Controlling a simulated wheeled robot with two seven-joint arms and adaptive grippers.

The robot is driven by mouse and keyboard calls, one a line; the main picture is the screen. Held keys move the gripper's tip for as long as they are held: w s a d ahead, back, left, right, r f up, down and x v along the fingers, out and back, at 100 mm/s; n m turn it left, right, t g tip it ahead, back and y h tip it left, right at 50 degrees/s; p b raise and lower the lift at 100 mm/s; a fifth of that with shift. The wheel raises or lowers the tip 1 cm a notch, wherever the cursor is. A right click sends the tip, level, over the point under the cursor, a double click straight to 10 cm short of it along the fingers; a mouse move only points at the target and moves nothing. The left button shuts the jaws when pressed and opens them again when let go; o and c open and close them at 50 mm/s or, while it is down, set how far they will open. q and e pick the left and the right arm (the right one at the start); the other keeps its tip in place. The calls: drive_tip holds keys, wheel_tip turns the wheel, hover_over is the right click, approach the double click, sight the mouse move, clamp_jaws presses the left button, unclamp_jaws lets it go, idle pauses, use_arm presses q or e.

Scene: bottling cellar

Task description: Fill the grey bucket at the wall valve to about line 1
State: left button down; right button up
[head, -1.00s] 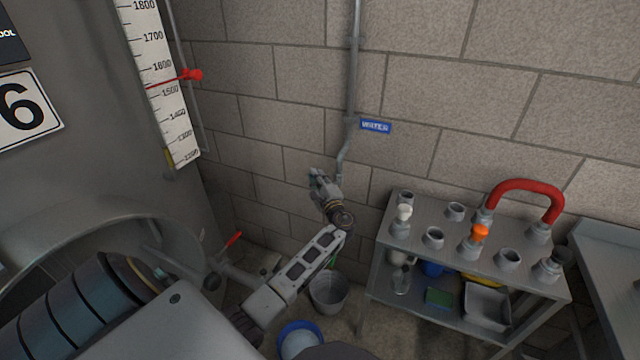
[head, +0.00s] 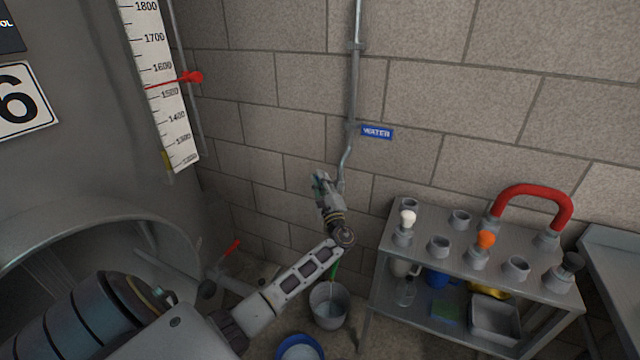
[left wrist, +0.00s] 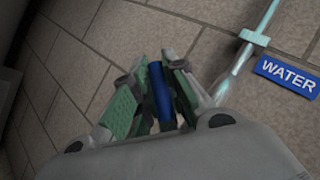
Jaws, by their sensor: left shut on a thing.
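The grey bucket (head: 329,312) stands on the floor by the wall, below my left arm. Its fill lines and water level are too small to read. My left gripper (head: 321,184) is up at the lower end of the wall pipe (head: 354,80), beside the blue WATER sign (head: 376,132). In the left wrist view its green-padded fingers (left wrist: 156,90) are shut on a blue valve handle (left wrist: 159,92). The gripper hides the valve body and spout. My right gripper is out of view.
A blue-rimmed bucket (head: 300,349) stands on the floor in front of the grey one. A metal cart (head: 400,244) with fittings and a red hose (head: 533,192) is to the right. A large tank (head: 80,130) with a scale fills the left.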

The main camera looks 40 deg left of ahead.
use_arm(q)
drive_tip(key=shift+d+f, duration=0.1)
idle(0.3)
drive_tip(key=shift+m, duration=0.3)
drive_tip(key=c, duration=1.4)
unclamp_jaws()
drive_tip(key=shift+c, duration=0.2)
drive_tip(key=v, duration=1.2)
drive_tip(key=shift+s, duration=0.1)
